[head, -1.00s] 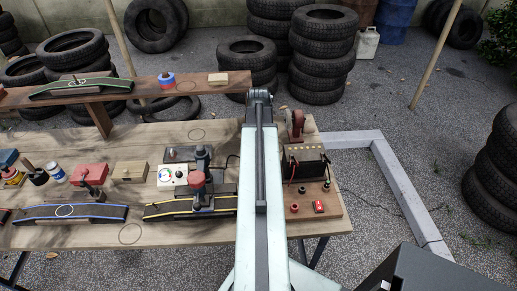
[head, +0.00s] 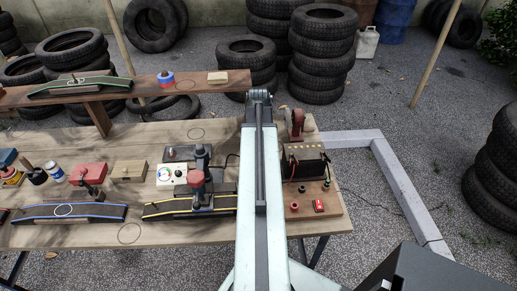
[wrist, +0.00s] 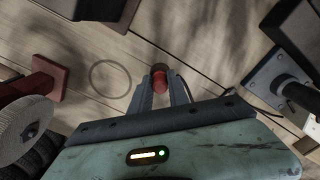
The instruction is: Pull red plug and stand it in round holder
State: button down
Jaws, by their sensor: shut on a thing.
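In the wrist view my gripper (wrist: 161,93) is shut on the red plug (wrist: 161,83), which shows as a rounded red end between the two fingertips. Wooden planks lie below it; I cannot tell its height above them. In the head view my own arm hides the gripper and the plug. I cannot tell for certain which fitting is the round holder.
In the wrist view a red grinder (wrist: 47,80) with a pale wheel stands left, and a dark post on a grey base (wrist: 268,76) stands right. A thin drawn circle (wrist: 110,62) marks bare planks. The head view shows a raised plank shelf (head: 130,92) behind the table.

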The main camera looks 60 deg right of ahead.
dwell(0.3)
jog(key=c, duration=0.7)
grip_release()
notch_tip(320, 180, up, 7)
jog(key=p, duration=0.7)
